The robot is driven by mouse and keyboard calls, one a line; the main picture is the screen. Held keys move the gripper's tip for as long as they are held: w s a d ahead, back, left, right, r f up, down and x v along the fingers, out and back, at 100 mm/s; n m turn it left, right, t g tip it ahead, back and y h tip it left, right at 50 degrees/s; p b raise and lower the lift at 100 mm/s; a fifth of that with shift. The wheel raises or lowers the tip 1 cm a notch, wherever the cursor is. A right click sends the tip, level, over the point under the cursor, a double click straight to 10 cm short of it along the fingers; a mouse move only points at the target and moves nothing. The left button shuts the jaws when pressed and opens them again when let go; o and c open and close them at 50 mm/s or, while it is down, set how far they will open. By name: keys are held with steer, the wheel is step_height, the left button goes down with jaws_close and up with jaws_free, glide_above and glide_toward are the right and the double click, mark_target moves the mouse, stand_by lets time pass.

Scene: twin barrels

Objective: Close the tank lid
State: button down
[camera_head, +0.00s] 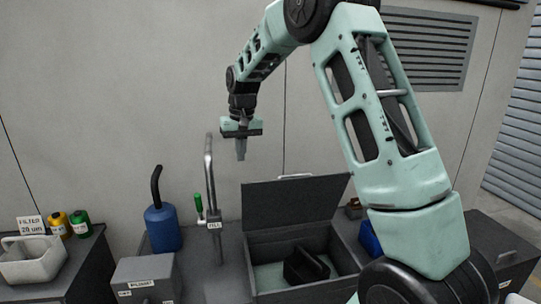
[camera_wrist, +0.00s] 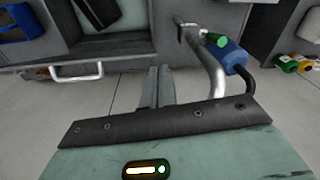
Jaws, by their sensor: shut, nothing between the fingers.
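The tank lid (camera_head: 285,203) is a dark grey panel standing open at the back of the tank (camera_head: 262,295), leaning back against or near the wall. Its pale bar handle (camera_head: 295,177) is on the top edge. In the wrist view the handle (camera_wrist: 77,77) shows at left. Inside the open tank is a dark canister-like object (camera_head: 305,266). My gripper (camera_head: 240,158) is shut and empty, pointing down above and left of the lid, apart from it. Its fingers (camera_wrist: 158,88) show in the wrist view, to the right of the handle.
A metal pipe (camera_head: 209,165) with a green-handled valve rises left of the tank, close to my gripper. A blue can (camera_head: 162,228) stands farther left. A grey box (camera_head: 147,275) stands in front. A side table holds a pale container (camera_head: 30,263) and yellow and green spools. The wall is behind.

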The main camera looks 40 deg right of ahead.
steer(key=d+r+m+p, duration=0.2)
steer(key=d, duration=1)
steer(key=p, duration=0.5)
glide_above(271, 186)
steer(key=shift+h, duration=0.4)
steer(key=shift+w+d+f, duration=0.1)
steer(key=shift+w+f, duration=0.05)
steer(key=shift+f, duration=1.7)
steer(key=shift+w+d+f, duration=0.15)
steer(key=shift+f, duration=1.65)
steer(key=shift+w+d+f, duration=0.1)
steer(key=shift+w+f, duration=0.05)
steer(key=shift+f, duration=1.7)
steer(key=shift+f, duration=0.1)
